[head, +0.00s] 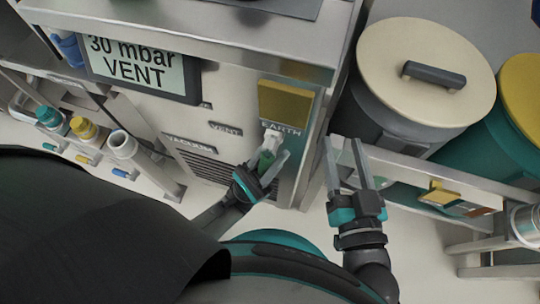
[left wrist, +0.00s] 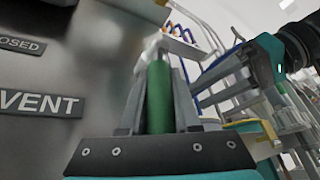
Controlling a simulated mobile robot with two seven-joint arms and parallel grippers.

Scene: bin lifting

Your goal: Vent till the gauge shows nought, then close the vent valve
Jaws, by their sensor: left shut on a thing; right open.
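The gauge display (head: 135,66) on the cabinet front reads 30 mbar VENT. My left gripper (head: 272,162) is shut on a green handle (head: 266,159) with a white upper part (head: 271,138), below the EARTH label (head: 280,128). In the left wrist view the green handle (left wrist: 158,95) stands between the two fingers. A VENT label (left wrist: 40,104) and a partly cut-off CLOSED label (left wrist: 20,45) show left of it. The handle's far end is hidden, and I cannot tell whether it is the vent valve. My right gripper (head: 350,160) is open and empty, right of the cabinet.
A yellow panel (head: 285,102) sits above the EARTH label. VENT (head: 226,129) and VACUUM (head: 190,145) labels are further left. A grey bin with a cream lid (head: 425,70) and a green bin (head: 510,125) stand at right. A rack with capped vessels (head: 85,128) is at left.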

